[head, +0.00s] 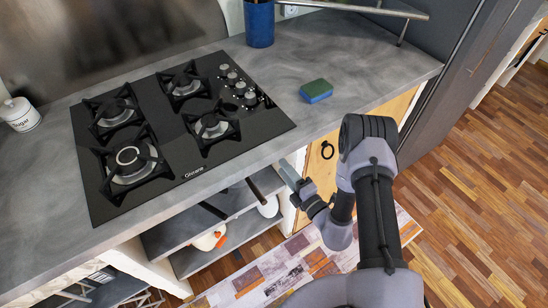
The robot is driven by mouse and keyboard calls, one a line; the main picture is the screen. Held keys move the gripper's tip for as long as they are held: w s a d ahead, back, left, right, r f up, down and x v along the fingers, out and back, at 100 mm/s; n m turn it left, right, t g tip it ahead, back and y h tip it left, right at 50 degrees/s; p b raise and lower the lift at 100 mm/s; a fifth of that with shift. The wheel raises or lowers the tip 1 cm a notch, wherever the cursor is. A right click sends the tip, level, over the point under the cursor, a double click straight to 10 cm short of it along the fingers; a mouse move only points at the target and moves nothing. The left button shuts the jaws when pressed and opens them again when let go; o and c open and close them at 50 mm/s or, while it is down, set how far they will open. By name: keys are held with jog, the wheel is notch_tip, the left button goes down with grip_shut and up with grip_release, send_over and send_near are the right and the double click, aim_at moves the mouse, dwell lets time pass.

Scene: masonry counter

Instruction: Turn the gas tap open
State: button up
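A black gas hob (185,130) with several burners is set into the grey counter. A cluster of silver control knobs (238,86) stands at its far right part. I cannot make out a separate gas tap, and I cannot tell whether any of the knobs is the tap or how they are turned. My gripper (291,177) is low, in front of the counter's front edge, to the right of the open shelves. It is apart from the hob and its knobs. Its fingertips are too small and unclear to tell whether they are open, and I see nothing held.
A blue-green sponge (316,91), a blue pot (259,22) and a white sugar jar (20,114) stand on the counter. Open shelves (205,224) below hold white and orange items. A wooden door (322,163) has a black ring handle. Floor at right is clear.

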jog(key=b+x, duration=0.1)
jog(key=x, duration=0.6)
grip_shut()
